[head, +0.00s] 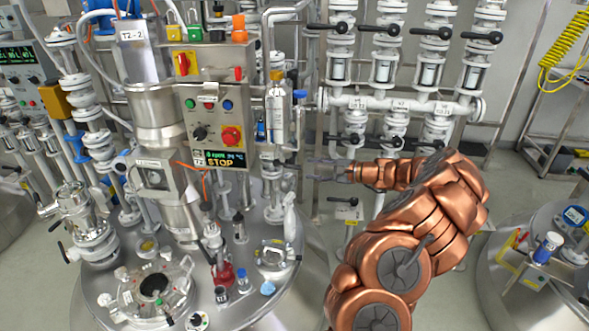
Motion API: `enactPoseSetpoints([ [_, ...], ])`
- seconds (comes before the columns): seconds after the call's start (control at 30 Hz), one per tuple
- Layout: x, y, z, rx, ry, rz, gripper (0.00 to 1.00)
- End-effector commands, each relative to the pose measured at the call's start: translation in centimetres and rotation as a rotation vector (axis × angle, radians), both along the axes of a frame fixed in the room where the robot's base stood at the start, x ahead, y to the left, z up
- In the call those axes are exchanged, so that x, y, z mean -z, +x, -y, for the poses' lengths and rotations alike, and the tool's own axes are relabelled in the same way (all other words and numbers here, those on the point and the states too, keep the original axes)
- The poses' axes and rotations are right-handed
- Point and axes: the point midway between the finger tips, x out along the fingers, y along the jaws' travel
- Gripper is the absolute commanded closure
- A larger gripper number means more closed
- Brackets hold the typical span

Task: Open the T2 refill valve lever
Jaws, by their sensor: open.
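My copper arm reaches in from the lower right, and my gripper (318,170) points left, beside the T2 vessel's steel frame. The gripper is small in view, looks empty and is open. A black-handled lever (345,201) on a pale plate sits just below the gripper, apart from it. More black levers (385,28) lie crosswise on the white valve columns at the upper right. Their small labels are too blurred to read, so I cannot tell which lever is the T2 refill valve lever. The tank labelled T2-2 (133,38) stands left of the gripper.
A control box (216,122) with a red knob and a STOP display stands left of the gripper. A white manifold pipe (400,104) runs behind and above my arm. A steel vessel lid (130,300) crowded with fittings fills the lower left. Open floor (520,190) shows at right.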

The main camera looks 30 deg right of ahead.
Motion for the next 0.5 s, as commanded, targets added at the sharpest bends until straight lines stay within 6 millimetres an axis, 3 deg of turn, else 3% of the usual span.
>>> enactPoseSetpoints([
  [0.13,0.2,0.8,-0.1,0.008,0.004,0.000,0.59],
  [0.5,1.3,5.1,-2.7,0.006,0.003,-0.001,0.59],
])
